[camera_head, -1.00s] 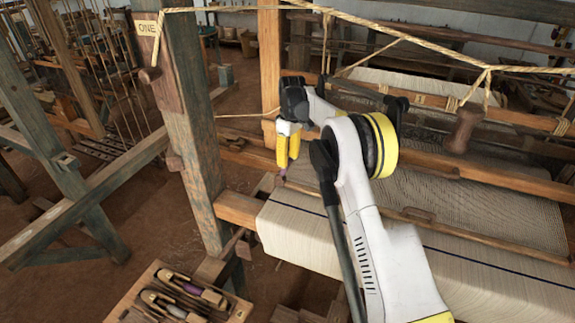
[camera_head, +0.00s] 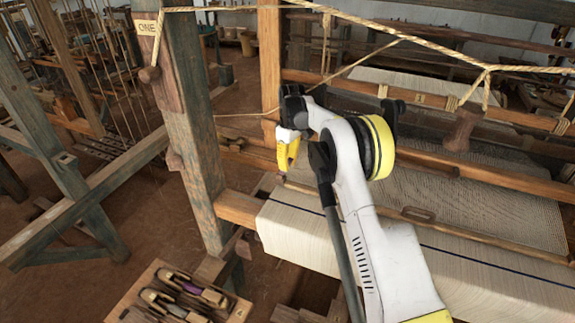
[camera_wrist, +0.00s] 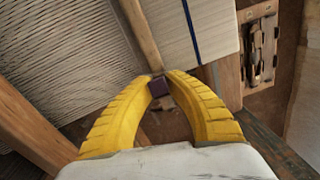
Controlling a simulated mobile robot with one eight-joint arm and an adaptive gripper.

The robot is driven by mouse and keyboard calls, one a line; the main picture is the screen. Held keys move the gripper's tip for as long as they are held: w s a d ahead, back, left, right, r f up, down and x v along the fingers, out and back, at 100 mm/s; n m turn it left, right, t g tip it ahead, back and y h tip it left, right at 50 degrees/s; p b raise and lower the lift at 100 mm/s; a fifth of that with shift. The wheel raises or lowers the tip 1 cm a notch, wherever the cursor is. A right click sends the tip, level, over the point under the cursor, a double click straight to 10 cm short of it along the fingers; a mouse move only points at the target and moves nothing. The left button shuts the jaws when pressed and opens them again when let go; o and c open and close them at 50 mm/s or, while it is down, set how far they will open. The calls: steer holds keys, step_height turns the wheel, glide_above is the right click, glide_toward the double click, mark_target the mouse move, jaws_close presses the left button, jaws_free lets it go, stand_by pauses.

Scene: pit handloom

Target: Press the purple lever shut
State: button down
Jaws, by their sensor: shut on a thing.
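The purple lever (camera_wrist: 159,87) shows in the wrist view as a small dark purple block between the tips of my yellow fingers. My gripper (camera_wrist: 160,78) is shut on it, with one fingertip on each side. In the head view my gripper (camera_head: 283,170) points down at the near left corner of the loom, beside the cloth-covered beam. The lever is mostly hidden there by the fingers, and its lower part and pivot cannot be made out.
The cloth-covered beam (camera_head: 300,235) lies to the right of the gripper. A thick wooden post (camera_head: 195,140) stands to the left. Ropes (camera_head: 430,55) cross above my arm. A tray (camera_head: 240,309) of shuttles sits low in front.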

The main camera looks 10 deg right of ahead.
steer(key=shift+s+d+f+b, duration=0.15)
steer(key=shift+d+f+b, duration=0.05)
steer(key=shift+b, duration=0.3)
steer(key=t+y+b, duration=0.1)
steer(key=d+f+y+b, duration=0.1)
steer(key=b, duration=0.1)
steer(key=shift+s+f+t, duration=0.1)
steer(key=shift+s+t, duration=0.3)
steer(key=y+b, duration=0.1)
steer(key=b, duration=0.1)
steer(key=d+f+t+y+b, duration=0.1)
steer(key=shift+s+f+t+y+b, duration=0.15)
steer(key=shift+s+t+y+b, duration=0.15)
steer(key=shift+y+b, duration=0.1)
steer(key=y+b, duration=0.1)
steer(key=f+t+y+b, duration=0.1)
steer(key=b, duration=0.1)
steer(key=t+b, duration=0.1)
steer(key=shift+s+d+f+y+b, duration=0.25)
steer(key=shift+d+f+y+b, duration=0.05)
steer(key=shift+f+y+b, duration=0.1)
steer(key=f+t+y+b, duration=0.1)
steer(key=b, duration=0.2)
steer(key=shift+y, duration=0.3)
steer(key=shift+f+n+t+y+b, duration=0.15)
steer(key=shift+n+t+y+b, duration=0.2)
steer(key=shift+y+b, duration=0.4)
